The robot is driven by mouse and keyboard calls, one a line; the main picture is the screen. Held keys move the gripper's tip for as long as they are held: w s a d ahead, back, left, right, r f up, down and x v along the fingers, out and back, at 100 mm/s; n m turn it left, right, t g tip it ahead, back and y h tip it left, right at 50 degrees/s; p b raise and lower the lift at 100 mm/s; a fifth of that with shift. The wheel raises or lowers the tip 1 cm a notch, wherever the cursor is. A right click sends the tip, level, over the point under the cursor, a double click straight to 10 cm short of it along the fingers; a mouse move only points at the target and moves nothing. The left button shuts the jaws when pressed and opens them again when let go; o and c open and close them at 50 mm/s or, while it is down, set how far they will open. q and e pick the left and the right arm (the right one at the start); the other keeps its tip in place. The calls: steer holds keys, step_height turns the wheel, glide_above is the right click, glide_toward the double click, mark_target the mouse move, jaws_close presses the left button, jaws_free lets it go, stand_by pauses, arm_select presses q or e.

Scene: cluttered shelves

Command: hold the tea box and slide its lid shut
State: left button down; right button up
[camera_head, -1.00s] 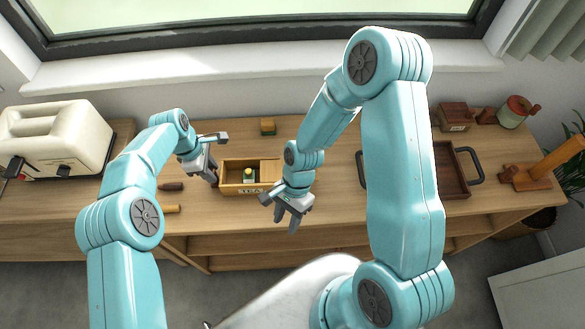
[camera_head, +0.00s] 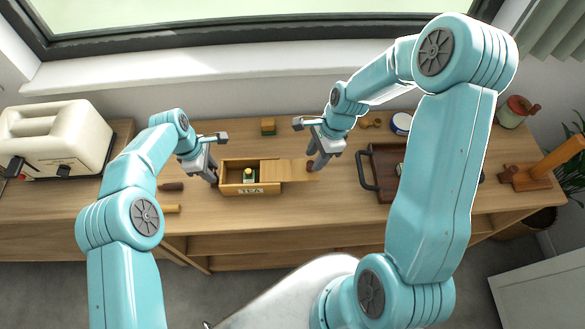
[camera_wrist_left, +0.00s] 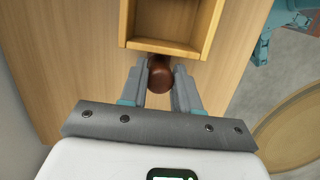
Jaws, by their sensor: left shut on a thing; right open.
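The wooden tea box (camera_head: 250,190) stands on the counter with its TEA label facing me. Its lid (camera_head: 297,170) is slid out to the right, leaving the left part of the box uncovered. A small green-and-white item (camera_head: 249,175) shows inside. My left gripper (camera_head: 213,178) is at the left end of the box. In the left wrist view, the left gripper (camera_wrist_left: 160,75) is shut on the round brown knob (camera_wrist_left: 158,80) on the box's end. My right gripper (camera_head: 317,162) is open beside a brown knob (camera_head: 310,167) at the lid's right end.
A cream toaster (camera_head: 55,140) stands at the left. A dark tray (camera_head: 378,168) is right of my right gripper, partly hidden by my arm. A wooden stand (camera_head: 550,172) is far right.

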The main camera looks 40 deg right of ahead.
mark_target(271, 171)
steer(key=shift+x, duration=1.2)
jaws_close()
steer(key=shift+w+a, duration=0.85)
steer(key=shift+a, duration=0.5)
steer(key=shift+w+a, duration=0.9)
steer(key=shift+a, duration=0.45)
steer(key=shift+w+a, duration=0.85)
steer(key=shift+a, duration=0.45)
steer(key=shift+w+a, duration=0.25)
steer(key=shift+a, duration=0.1)
steer(key=shift+o, duration=1.2)
jaws_free()
steer(key=v, duration=1.2)
